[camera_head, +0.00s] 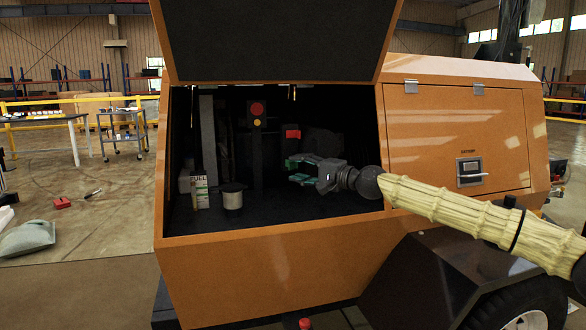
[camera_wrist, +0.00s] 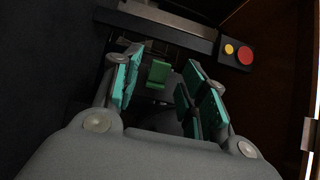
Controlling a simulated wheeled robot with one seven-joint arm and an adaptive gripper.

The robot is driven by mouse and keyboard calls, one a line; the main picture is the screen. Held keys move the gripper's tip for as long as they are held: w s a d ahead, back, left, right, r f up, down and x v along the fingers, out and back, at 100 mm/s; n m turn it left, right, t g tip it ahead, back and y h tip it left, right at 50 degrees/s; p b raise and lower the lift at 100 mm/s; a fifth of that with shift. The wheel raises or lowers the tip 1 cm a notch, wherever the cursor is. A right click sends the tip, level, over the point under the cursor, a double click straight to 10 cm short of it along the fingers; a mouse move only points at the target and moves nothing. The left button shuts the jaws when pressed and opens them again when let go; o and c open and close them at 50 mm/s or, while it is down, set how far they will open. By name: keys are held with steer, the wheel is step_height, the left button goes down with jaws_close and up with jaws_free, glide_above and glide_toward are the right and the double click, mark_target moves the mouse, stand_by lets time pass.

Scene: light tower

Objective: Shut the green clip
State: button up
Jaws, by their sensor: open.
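The green clip (camera_wrist: 159,72) is a small green block-like piece on a dark fitting in the wrist view. It lies between and a little beyond the teal-padded fingers of my gripper (camera_wrist: 163,82). I cannot tell whether a finger touches it. In the head view my gripper (camera_head: 291,170) reaches from the right into the open compartment of the orange light tower (camera_head: 255,265). Its fingers are spread and point left, with nothing held between them. I cannot make out the clip apart from the teal pads in the head view.
A red round button (camera_head: 257,108) sits above a yellow one (camera_head: 257,122) on a dark post; a red block (camera_head: 292,133) is right of them. A pale cup-like container (camera_head: 232,198) and a small carton (camera_head: 200,191) stand on the compartment floor. The raised lid (camera_head: 270,40) is overhead.

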steer(key=v, duration=0.8)
steer(key=shift+s+d, duration=0.15)
steer(key=shift+c, duration=0.2)
